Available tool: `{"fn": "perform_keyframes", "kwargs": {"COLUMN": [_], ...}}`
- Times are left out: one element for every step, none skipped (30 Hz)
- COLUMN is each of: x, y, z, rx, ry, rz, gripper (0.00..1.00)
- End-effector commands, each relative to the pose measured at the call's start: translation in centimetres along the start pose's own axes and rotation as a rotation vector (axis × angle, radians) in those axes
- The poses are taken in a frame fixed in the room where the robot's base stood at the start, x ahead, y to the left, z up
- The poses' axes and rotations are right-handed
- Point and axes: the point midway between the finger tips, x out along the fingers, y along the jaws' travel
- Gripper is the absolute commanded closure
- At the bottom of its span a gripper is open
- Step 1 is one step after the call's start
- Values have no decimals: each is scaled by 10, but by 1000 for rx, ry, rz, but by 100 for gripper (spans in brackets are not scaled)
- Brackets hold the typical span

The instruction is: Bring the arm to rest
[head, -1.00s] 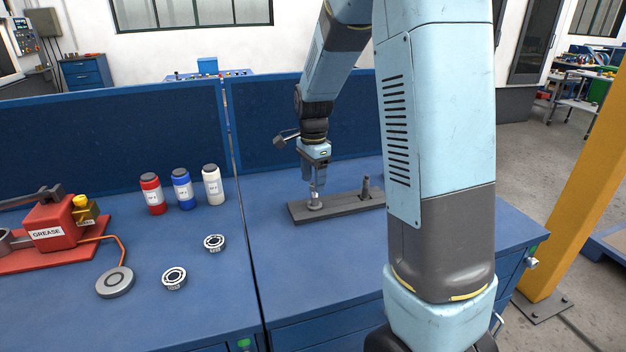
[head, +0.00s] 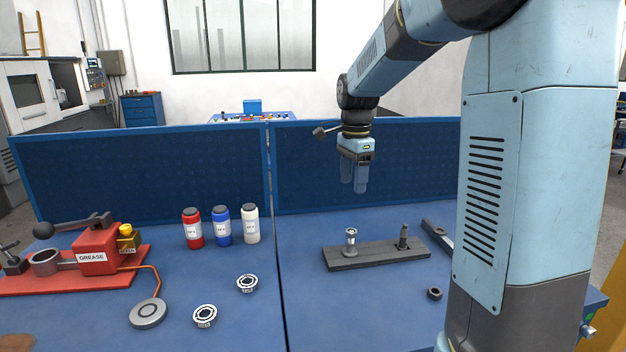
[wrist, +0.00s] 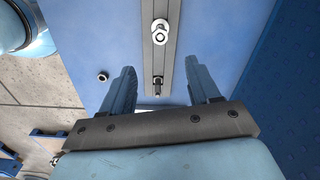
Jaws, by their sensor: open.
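My gripper (head: 354,180) hangs with its fingers pointing down, above and behind the dark grey plate on the blue bench. In the wrist view my gripper (wrist: 165,92) has its two fingers apart with nothing between them. The dark plate (head: 372,255) lies flat on the bench, below the fingertips and apart from them. A silvery valve part (head: 351,241) stands upright on its left end. A dark post (head: 403,238) stands on its right end. Both parts also show on the plate in the wrist view, the silvery one (wrist: 159,31) farther from my gripper.
A red grease unit (head: 98,250), red, blue and white bottles (head: 221,227) and two bearing rings (head: 247,283) stand on the left. A dark nut (head: 435,294) and a grey bar (head: 438,236) lie right of the plate. A blue panel (head: 370,165) rises behind.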

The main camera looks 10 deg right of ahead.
Motion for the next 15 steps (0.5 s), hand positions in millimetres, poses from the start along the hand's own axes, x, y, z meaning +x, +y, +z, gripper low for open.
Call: {"fn": "perform_keyframes", "kwargs": {"x": [-2, -3, -6, -9, -12, -16, -20, -23, -27, -31, -33, -37, -39, -42, -44], "y": [3, 5, 9, 14, 19, 27, 34, 41, 50, 58, 65, 75, 82, 89, 99], "z": [0, 0, 1, 1, 2, 3, 4, 5, 7, 8, 9, 11, 13, 14, 16], "rx": [-9, -19, -40, -59, -82, -120, -151, -185, -233, -268, -304, -352, -388, -423, -469], "ry": [0, -1, -1, -1, -1, 0, 2, 4, 8, 12, 17, 24, 30, 37, 47], "rz": [-5, -9, -18, -27, -36, -50, -62, -74, -93, -106, -118, -134, -147, -159, -174], "gripper": [39, 39, 39, 39, 39, 39, 39, 39, 39, 39, 39, 39, 39, 39, 39]}}
